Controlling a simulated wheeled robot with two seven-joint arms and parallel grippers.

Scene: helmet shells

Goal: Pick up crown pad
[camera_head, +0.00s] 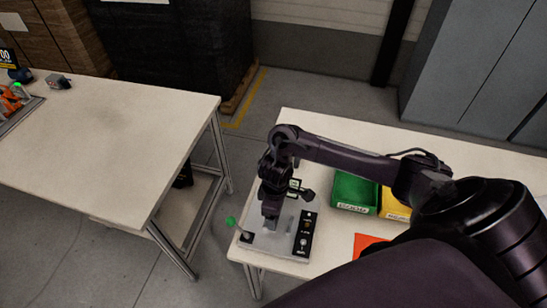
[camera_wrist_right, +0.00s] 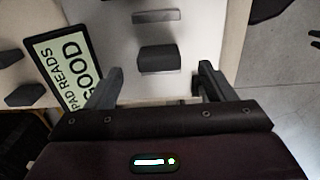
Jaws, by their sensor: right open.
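A dark grey block with rounded edges, which looks like the crown pad (camera_wrist_right: 160,58), sits on a pale plate (camera_wrist_right: 195,25) in the right wrist view. My right gripper (camera_wrist_right: 158,82) is open, with its two fingers apart on either side of the near end of the block. The fingers do not appear to touch it. In the head view my right gripper (camera_head: 271,208) points down over the station plate (camera_head: 265,245) and hides much of what lies under it. My left gripper is in neither view.
A sign reading "PAD READS GOOD" (camera_wrist_right: 70,62) stands left of the block. A green bin (camera_head: 354,190), yellow bin (camera_head: 393,207) and orange-red sheet (camera_head: 368,243) lie to the right. Another table (camera_head: 110,140) is at left.

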